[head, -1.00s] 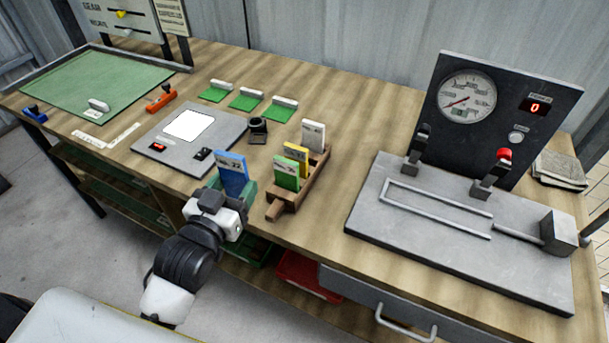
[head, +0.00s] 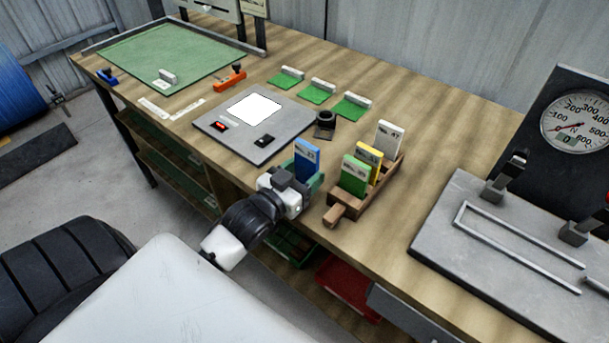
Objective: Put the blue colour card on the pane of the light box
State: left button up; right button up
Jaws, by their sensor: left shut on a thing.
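The blue colour card (head: 307,156) stands upright near the bench's front edge, between the light box and a wooden rack. My left gripper (head: 303,180) is at its lower part and shut on it; the fingertips are largely hidden. A green piece (head: 318,184) shows beside the card's foot; I cannot tell whether it is a holder. The light box (head: 222,121) is a grey slab lying to the left of the card. Its lit white pane (head: 256,108) is bare. My right gripper is not in view.
The wooden rack (head: 378,196) just right of the card holds green, yellow and white cards. A black round item (head: 325,124) stands beside the light box. Green pads with white blocks (head: 318,92) lie behind. A grey gauge machine (head: 500,235) fills the right.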

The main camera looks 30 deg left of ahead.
pick_arm(q)
jog(key=shift+f, duration=0.45)
jog(key=o, duration=0.9)
